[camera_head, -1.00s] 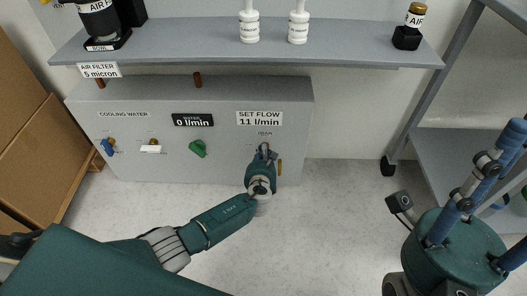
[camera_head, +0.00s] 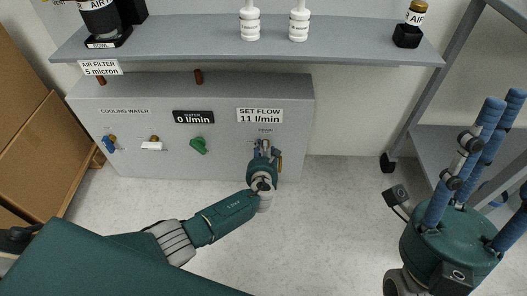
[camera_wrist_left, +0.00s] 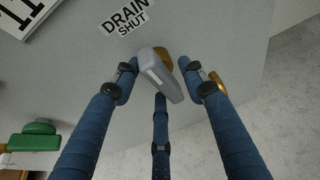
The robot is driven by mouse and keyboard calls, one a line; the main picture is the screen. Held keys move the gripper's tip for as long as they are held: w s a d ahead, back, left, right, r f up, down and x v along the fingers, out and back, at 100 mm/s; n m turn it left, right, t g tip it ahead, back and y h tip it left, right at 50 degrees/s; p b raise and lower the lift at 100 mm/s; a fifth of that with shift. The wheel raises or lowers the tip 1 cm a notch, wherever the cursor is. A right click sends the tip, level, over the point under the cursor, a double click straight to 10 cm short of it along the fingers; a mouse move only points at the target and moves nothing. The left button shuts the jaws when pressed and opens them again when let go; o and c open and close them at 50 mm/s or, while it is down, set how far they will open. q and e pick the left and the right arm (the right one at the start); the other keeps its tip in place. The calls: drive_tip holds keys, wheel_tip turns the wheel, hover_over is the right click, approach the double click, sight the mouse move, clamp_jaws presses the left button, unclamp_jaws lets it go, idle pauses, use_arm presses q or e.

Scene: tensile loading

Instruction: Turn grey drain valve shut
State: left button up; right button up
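The grey drain valve handle (camera_wrist_left: 160,76) shows in the left wrist view as a flat grey lever, slanting from upper left to lower right. A brass part (camera_wrist_left: 164,54) shows behind it. A "DRAIN SHUT" label (camera_wrist_left: 125,17) is on the panel above it. My left gripper (camera_wrist_left: 162,78) has its blue fingers spread around the lever, with a visible gap on the left side; contact on the right side is unclear. In the head view my left gripper (camera_head: 264,150) is at the panel's lower right and hides most of the valve. My right gripper (camera_head: 506,130) is open and empty at the far right.
The grey panel (camera_head: 225,100) also carries a blue valve (camera_head: 108,145), a white one (camera_head: 152,146) and a green one (camera_head: 199,146). A shelf (camera_head: 200,40) juts out above. Cardboard boxes (camera_head: 45,155) stand left and a grey rack (camera_head: 440,140) right. The floor between is clear.

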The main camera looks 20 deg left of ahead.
use_arm(q)
drive_tip(key=v, duration=1.2)
idle(0.5)
